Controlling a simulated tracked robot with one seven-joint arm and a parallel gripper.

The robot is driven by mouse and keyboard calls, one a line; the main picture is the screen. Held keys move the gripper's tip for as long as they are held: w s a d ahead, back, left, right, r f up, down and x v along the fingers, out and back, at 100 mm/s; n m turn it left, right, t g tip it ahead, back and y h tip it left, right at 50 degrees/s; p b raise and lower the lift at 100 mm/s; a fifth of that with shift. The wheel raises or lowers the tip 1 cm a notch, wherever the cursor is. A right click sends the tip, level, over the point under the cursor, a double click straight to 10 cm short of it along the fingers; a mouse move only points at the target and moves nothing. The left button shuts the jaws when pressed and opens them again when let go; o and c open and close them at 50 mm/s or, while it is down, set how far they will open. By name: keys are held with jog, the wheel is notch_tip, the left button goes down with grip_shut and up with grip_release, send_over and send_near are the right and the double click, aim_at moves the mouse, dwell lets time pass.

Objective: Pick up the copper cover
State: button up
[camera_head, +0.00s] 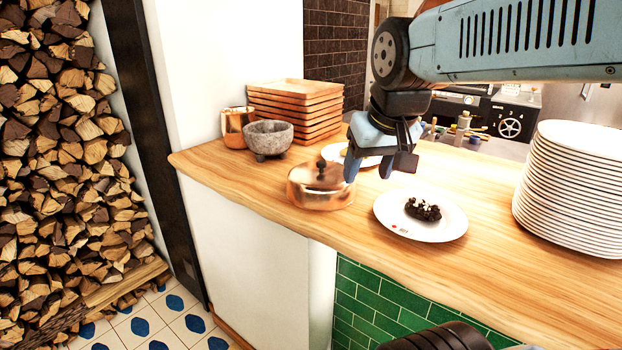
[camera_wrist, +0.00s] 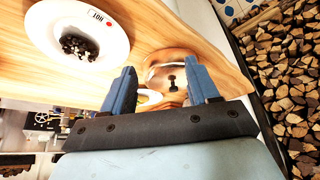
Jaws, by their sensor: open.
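The copper cover (camera_head: 320,188) is a shiny round lid with a dark knob on top. It sits on the wooden counter near its front edge. In the wrist view the cover (camera_wrist: 160,75) shows beyond and between my fingers, its knob near the middle of the gap. My gripper (camera_head: 368,165) is open and empty. In the wrist view my gripper (camera_wrist: 163,90) has both blue fingers spread wide.
A white plate with dark food (camera_head: 421,216) lies right of the cover. Another plate (camera_head: 336,152) is partly hidden behind it. A stone bowl (camera_head: 269,138), copper mug (camera_head: 237,128) and stacked wooden trays (camera_head: 295,108) stand behind left. A tall plate stack (camera_head: 575,190) stands right.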

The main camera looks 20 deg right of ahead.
jog(key=w+r+m+g, duration=0.2)
jog(key=w+r, duration=0.2)
jog(key=w, duration=0.8)
jog(key=m+g, duration=0.2)
send_near(322, 162)
notch_tip(322, 162, down, 4)
jog(key=shift+r, duration=0.15)
jog(key=shift+w+f, duration=0.25)
jog(key=shift+f, duration=1.05)
jog(key=shift+w+f, duration=0.2)
jog(key=shift+f, duration=1.1)
grip_shut()
